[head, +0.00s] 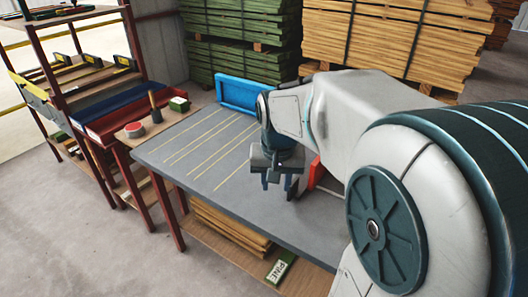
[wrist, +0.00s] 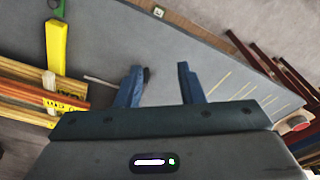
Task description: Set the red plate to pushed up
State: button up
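A red plate (head: 316,173) stands upright on the grey table (head: 215,175), just right of my gripper in the head view. My arm hides much of it, so I cannot tell its full shape or how far up it is. My gripper (head: 278,182) hangs over the table with its fingers pointing down. In the wrist view my gripper (wrist: 158,80) has its two blue fingers well apart, with nothing between them. I cannot make out the red plate in the wrist view.
A blue panel (head: 249,94) stands at the table's far edge. Yellow lines mark the clear tabletop. A side bench (head: 120,137) holds a red round tin (head: 134,130). Timber pieces (wrist: 35,90) and a yellow strip (wrist: 57,45) show left in the wrist view.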

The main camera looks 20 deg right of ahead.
jog(key=w+d+f+m+g, duration=0.1)
jog(key=w+d+f+m, duration=0.1)
jog(key=w+d+m, duration=0.5)
jog(key=p, duration=0.1)
send_over(294, 181)
notch_tip(294, 181, down, 3)
jog(key=shift+n+g+y, duration=0.3)
jog(key=shift+n, duration=0.1)
notch_tip(294, 181, down, 14)
jog(key=shift+r+p, duration=0.1)
jog(key=shift+p, duration=0.6)
grip_shut()
